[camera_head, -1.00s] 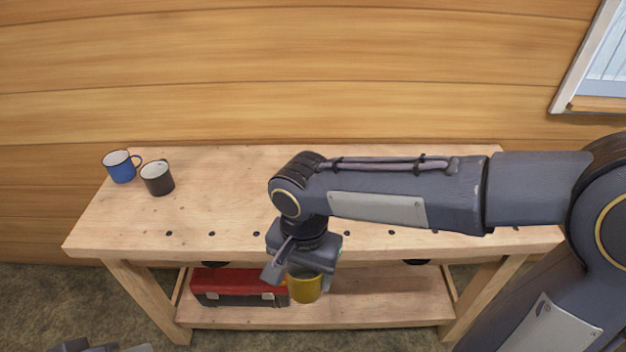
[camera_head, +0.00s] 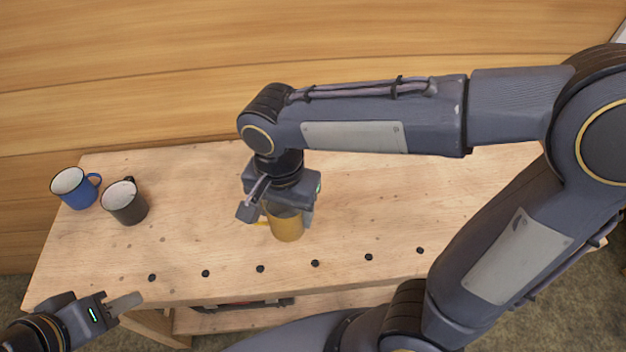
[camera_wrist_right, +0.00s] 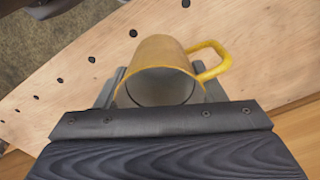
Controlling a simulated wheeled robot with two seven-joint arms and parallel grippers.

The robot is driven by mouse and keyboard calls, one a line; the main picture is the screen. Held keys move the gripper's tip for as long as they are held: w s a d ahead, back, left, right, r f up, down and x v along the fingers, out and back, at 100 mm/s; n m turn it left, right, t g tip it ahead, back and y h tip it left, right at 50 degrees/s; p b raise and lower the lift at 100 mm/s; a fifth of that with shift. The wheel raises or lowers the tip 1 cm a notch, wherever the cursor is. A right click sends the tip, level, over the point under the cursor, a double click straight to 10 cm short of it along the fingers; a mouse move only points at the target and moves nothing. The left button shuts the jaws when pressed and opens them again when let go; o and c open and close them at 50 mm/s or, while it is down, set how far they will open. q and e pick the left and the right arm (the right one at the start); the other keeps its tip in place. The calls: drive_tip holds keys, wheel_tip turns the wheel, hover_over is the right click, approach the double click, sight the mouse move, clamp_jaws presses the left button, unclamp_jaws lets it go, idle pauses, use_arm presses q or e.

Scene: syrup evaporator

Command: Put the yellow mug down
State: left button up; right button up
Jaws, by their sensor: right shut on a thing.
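The yellow mug (camera_head: 287,227) is upright in my right gripper (camera_head: 280,216), over the middle of the workbench top. In the right wrist view the mug (camera_wrist_right: 160,62) sits between the two fingers of my right gripper (camera_wrist_right: 160,92), its open mouth towards the camera and its handle to the right. I cannot tell whether the mug's base touches the bench. My left gripper (camera_head: 122,306) is empty at the bench's front left edge; only part of its fingers shows.
A blue mug (camera_head: 76,190) and a black mug (camera_head: 125,204) stand at the left of the workbench (camera_head: 190,240). A row of dark holes runs along the bench's front. A toolbox (camera_head: 240,304) is mostly hidden on the shelf below. The bench around the yellow mug is clear.

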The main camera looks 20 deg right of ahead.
drive_tip(key=w+d+f, duration=0.3)
drive_tip(key=f, duration=0.1)
drive_tip(key=w+d+f+p, duration=0.1)
drive_tip(key=w+d+f, duration=0.2)
drive_tip(key=f, duration=0.1)
drive_tip(key=w+d+f+p, duration=0.1)
drive_tip(key=w+d+f, duration=0.1)
drive_tip(key=w+f, duration=0.2)
drive_tip(key=shift+d, duration=0.4)
drive_tip(key=shift+f, duration=0.4)
drive_tip(key=shift+f, duration=0.1)
drive_tip(key=o, duration=1)
